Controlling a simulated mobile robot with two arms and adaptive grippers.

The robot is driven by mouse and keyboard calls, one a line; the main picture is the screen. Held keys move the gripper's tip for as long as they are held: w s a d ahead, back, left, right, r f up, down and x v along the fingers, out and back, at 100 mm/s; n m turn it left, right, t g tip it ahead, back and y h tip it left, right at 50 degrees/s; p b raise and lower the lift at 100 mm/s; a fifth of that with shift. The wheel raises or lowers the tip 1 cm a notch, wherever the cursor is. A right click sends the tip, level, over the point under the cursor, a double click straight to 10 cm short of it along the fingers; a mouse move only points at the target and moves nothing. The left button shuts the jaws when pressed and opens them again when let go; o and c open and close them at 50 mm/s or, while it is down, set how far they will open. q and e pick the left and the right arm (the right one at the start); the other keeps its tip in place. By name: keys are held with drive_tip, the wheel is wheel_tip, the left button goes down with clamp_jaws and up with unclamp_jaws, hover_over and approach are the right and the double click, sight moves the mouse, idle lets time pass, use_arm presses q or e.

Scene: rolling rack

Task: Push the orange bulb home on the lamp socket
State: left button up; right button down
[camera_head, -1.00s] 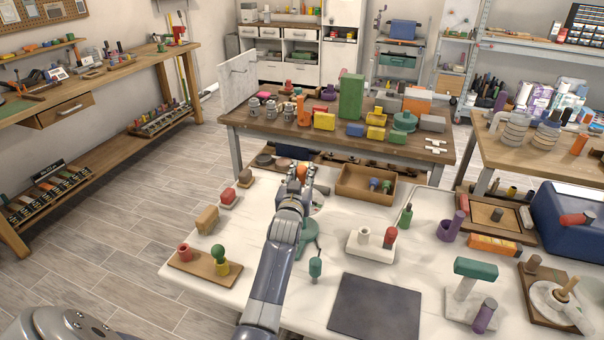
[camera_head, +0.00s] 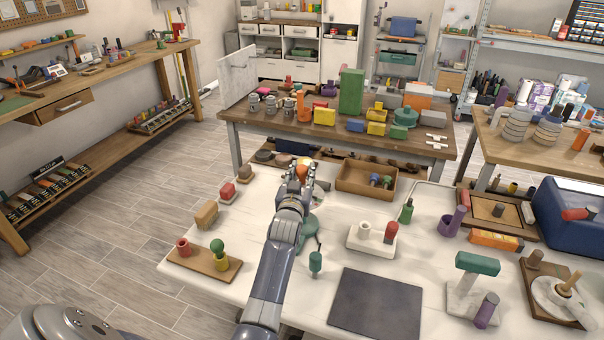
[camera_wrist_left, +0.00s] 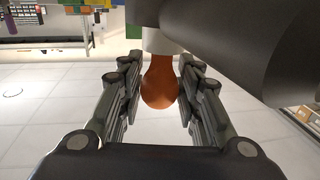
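The orange bulb (camera_wrist_left: 160,84) hangs in the left wrist view, round end down, between the two fingers of my left gripper (camera_wrist_left: 161,80). The fingers stand apart on both sides of it, with no clear grip on it. Its upper end meets the white lamp socket (camera_wrist_left: 162,41); how deep it sits I cannot tell. A dark lamp part (camera_wrist_left: 245,45) covers the upper right of that view. In the head view my left gripper (camera_head: 299,179) is over the far part of the white table, above a green lamp base (camera_head: 309,226) partly hidden by my arm. My right gripper is not seen.

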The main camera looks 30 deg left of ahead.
use_arm(q)
drive_tip(key=shift+o, duration=0.6)
drive_tip(key=shift+s, duration=0.1)
drive_tip(key=v, duration=1.1)
drive_tip(key=shift+s, duration=0.4)
drive_tip(key=shift+d, duration=0.15)
